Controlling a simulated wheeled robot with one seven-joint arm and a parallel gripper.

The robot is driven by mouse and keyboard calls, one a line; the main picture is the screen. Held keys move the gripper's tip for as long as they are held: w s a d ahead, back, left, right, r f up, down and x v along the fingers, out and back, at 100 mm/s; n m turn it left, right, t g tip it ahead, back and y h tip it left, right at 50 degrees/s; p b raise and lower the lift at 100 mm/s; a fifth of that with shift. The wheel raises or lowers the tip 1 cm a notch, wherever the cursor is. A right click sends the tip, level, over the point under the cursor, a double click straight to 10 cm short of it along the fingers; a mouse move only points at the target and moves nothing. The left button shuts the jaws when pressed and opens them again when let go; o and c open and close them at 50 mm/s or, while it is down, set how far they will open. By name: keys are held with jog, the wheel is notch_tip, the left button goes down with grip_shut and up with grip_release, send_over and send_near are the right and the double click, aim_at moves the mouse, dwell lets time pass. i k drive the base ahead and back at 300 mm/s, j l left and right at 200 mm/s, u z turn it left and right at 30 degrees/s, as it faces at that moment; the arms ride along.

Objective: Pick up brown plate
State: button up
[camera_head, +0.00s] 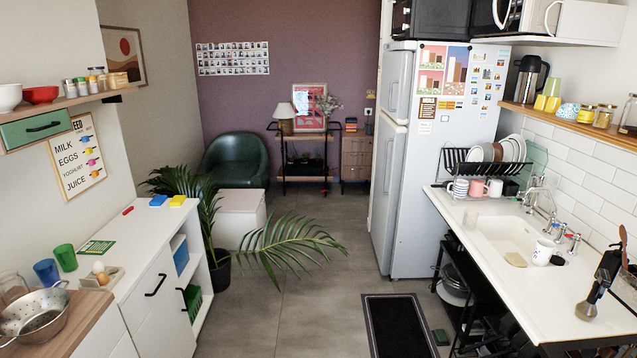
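Several plates stand upright in the black dish rack (455,160) at the far end of the right counter. Most look white or pale; one with a brownish tint (498,152) stands among them, partly hidden by its neighbours. It is too small for me to be sure that it is the brown plate. A flat tan piece (515,259) lies in the white sink; I cannot tell whether it is a plate or a sponge. I cannot make out my gripper in this view.
Mugs (477,188) stand below the rack. A faucet (540,200) rises behind the sink, and a white cup (543,252) stands near it. Dark utensils (606,266) are at the right. A black mat (400,325) lies on the floor. A plant (285,245) spreads over the central floor.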

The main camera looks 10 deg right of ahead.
aim_at(499, 153)
jog(key=i+z, duration=0.1)
jog(key=i, duration=0.45)
jog(key=i+z, duration=0.15)
jog(key=i, duration=0.4)
jog(key=i+j+z, duration=0.1)
jog(key=i, duration=0.45)
jog(key=i+j+z, duration=0.1)
jog(key=i, duration=0.45)
jog(key=i+j+z, duration=0.1)
jog(key=i, duration=0.4)
jog(key=i+l+z, duration=0.2)
jog(key=i+z, duration=0.15)
jog(key=i, duration=0.4)
jog(key=i+z, duration=0.3)
jog(key=i, duration=0.45)
jog(key=i+j+z, duration=0.2)
jog(key=i+z, duration=0.15)
jog(key=i, duration=0.35)
